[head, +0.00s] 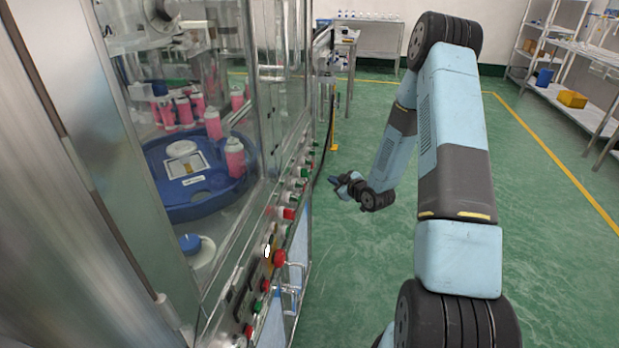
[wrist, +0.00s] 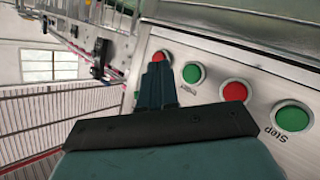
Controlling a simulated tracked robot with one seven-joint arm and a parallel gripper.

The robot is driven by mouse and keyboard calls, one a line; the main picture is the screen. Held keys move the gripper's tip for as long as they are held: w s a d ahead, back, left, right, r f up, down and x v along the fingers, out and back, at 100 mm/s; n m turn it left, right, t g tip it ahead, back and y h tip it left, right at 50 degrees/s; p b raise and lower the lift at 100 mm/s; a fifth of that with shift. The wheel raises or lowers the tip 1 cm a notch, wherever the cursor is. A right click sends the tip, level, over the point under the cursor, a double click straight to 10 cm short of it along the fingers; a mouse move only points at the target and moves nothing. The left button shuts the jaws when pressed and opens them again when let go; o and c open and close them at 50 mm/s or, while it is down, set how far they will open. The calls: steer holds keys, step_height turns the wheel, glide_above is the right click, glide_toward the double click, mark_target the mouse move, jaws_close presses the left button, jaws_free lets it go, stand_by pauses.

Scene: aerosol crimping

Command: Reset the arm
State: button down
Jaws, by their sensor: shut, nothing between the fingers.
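My arm (head: 455,160) is raised and bent on the right of the head view, its forearm hanging down toward the machine. My gripper (head: 334,181) is at its end, beside the machine's front control panel and small in this view. In the wrist view my gripper (wrist: 157,75) is shut and empty, its dark fingers together in front of the panel. Its tips overlap the area by a red button (wrist: 160,57). Whether they touch the panel cannot be told.
The glass-walled machine (head: 240,255) stands on the left, with pink cans (head: 234,158) on a blue turntable (head: 205,210) inside. Its panel also carries a green button (wrist: 193,73) and a red button (wrist: 235,91). Shelves (head: 570,85) stand at the far right. Green floor is clear.

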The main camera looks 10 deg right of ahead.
stand_by(0.3)
steer(key=s+d+r+m+g+h, duration=0.15)
steer(key=s+r, duration=0.25)
steer(key=r, duration=0.5)
steer(key=s+r+m+g+h, duration=0.1)
steer(key=s+r+m+h, duration=0.15)
steer(key=r, duration=0.65)
steer(key=s+d+r+m+g+h, duration=0.15)
steer(key=s+r, duration=0.25)
steer(key=r, duration=0.6)
steer(key=s+a+r+m+g, duration=0.1)
steer(key=s+r, duration=0.2)
steer(key=s, duration=0.7)
steer(key=s+a+r+m+g, duration=0.1)
steer(key=s+r, duration=0.3)
steer(key=s, duration=0.6)
steer(key=s+a+r+m+g, duration=0.1)
steer(key=s+a+r+m, duration=0.1)
steer(key=s, duration=0.8)
steer(key=shift+s+a+r+m+g, duration=0.2)
steer(key=shift+s+r+m+g, duration=0.2)
steer(key=shift+r, duration=0.45)
steer(key=shift+h, duration=0.25)
